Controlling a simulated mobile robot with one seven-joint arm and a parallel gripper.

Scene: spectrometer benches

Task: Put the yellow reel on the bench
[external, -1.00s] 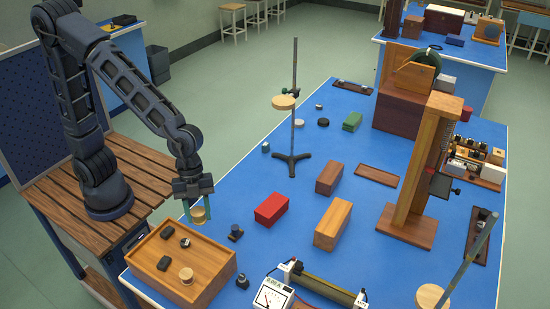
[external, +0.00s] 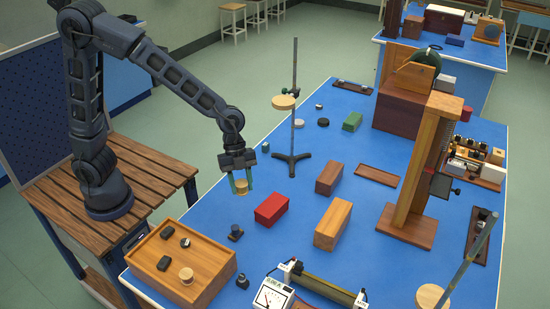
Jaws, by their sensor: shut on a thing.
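The yellow reel (external: 241,187), a small tan-yellow cylinder, is between the fingers of my gripper (external: 241,184). My gripper points down and is shut on the reel, with a greenish finger on each side. It is over the left part of the blue bench (external: 285,227), up and left of the red block. I cannot tell whether the reel touches the bench top or hangs just above it.
A red block (external: 271,209) lies close to the right of the reel. A dark knob-like piece (external: 236,232) is below. A wooden tray (external: 214,284) with small items is at the front left. A stand (external: 292,157) rises behind. Bare blue bench surrounds the reel.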

